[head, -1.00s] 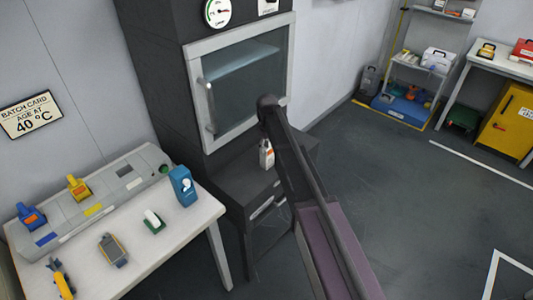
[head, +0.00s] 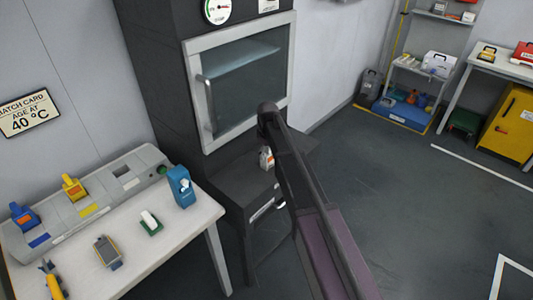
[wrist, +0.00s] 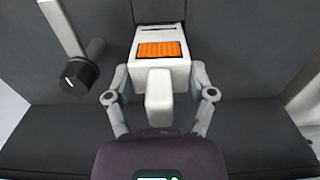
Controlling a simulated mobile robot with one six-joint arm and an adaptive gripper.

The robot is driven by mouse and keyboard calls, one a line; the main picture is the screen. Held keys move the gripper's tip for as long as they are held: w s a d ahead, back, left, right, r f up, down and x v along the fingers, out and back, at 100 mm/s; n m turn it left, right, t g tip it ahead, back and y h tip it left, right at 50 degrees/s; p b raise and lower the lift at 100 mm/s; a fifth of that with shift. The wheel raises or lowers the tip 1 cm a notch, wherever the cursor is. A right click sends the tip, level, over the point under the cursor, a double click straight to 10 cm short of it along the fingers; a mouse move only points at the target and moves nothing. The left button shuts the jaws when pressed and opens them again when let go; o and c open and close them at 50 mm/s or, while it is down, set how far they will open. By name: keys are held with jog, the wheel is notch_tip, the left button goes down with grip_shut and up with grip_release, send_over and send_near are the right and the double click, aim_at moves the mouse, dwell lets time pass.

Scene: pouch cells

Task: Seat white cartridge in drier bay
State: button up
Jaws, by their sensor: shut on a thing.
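The white cartridge (wrist: 163,75) has an orange ribbed patch and a dark slit on its far part. My gripper (wrist: 160,100) is shut on the cartridge's narrow near end, one finger on each side. The cartridge's far end meets a dark recess (wrist: 160,11) in the dark front, probably the drier bay; I cannot tell how deep it sits. In the head view the cartridge (head: 267,158) shows small beside my arm, below the glass door of the dark drier cabinet (head: 158,85). My gripper is mostly hidden there behind the arm.
A black knob (wrist: 79,76) on a pale bar stands left of the cartridge. A dark ledge (wrist: 255,135) runs below. A white table (head: 185,228) at left holds a grey rack (head: 105,190), a blue box (head: 181,187) and small devices.

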jog(key=shift+f+b, duration=0.3)
jog(key=shift+f, duration=0.05)
jog(key=o, duration=1.3)
jog(key=shift+c, duration=0.2)
jog(key=shift+r, duration=0.2)
notch_tip(320, 180, up, 13)
jog(key=p, duration=1.3)
jog(key=shift+f, duration=0.1)
